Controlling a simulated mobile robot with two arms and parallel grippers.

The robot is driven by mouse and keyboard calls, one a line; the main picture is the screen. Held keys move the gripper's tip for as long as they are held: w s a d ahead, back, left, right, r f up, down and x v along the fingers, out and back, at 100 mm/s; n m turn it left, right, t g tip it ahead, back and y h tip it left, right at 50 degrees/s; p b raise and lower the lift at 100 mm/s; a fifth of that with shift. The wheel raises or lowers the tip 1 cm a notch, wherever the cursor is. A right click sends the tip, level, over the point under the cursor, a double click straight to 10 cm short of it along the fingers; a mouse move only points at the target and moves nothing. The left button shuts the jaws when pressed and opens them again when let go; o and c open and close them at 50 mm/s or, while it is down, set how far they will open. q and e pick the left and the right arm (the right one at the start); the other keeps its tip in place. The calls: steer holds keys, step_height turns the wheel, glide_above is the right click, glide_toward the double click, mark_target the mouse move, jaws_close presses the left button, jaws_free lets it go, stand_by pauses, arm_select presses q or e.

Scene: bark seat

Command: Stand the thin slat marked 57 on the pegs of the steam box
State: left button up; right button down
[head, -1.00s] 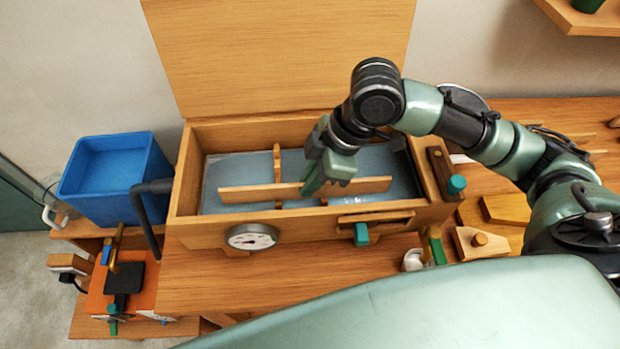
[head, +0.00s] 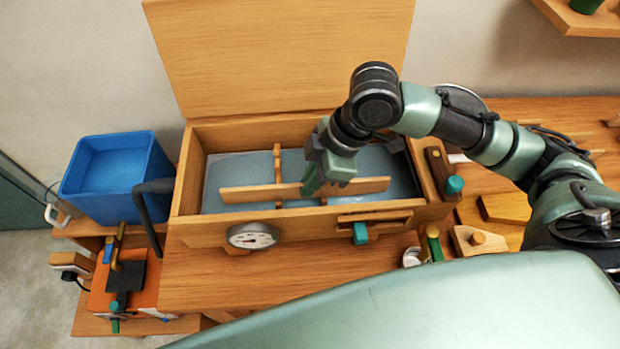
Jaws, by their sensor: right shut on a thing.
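The steam box (head: 189,230) stands on the bench with its lid (head: 280,55) open and upright at the back. A thin slat (head: 246,194) stands on edge inside the box, running left to right across it. No number can be read on it. My right gripper (head: 312,190) is inside the box, shut on the slat near its middle. Small wooden bars with pegs (head: 277,160) show behind and below the slat; whether the slat rests on them cannot be told. My left gripper is not in view.
A dial gauge (head: 252,236) and a green latch (head: 360,233) are on the box front. A blue tank (head: 112,172) stands at the left, with a black hose to the box. Wooden blocks (head: 480,240) lie on the bench at the right.

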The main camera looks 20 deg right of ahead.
steer(key=shift+f, duration=0.2)
steer(key=c, duration=1.5)
jaws_free()
steer(key=shift+o, duration=0.2)
step_height(320, 180, up, 8)
steer(key=p, duration=0.9)
steer(key=shift+r, duration=0.15)
steer(key=shift+r+p, duration=0.25)
steer(key=shift+p, duration=0.15)
steer(key=shift+r, duration=1.1)
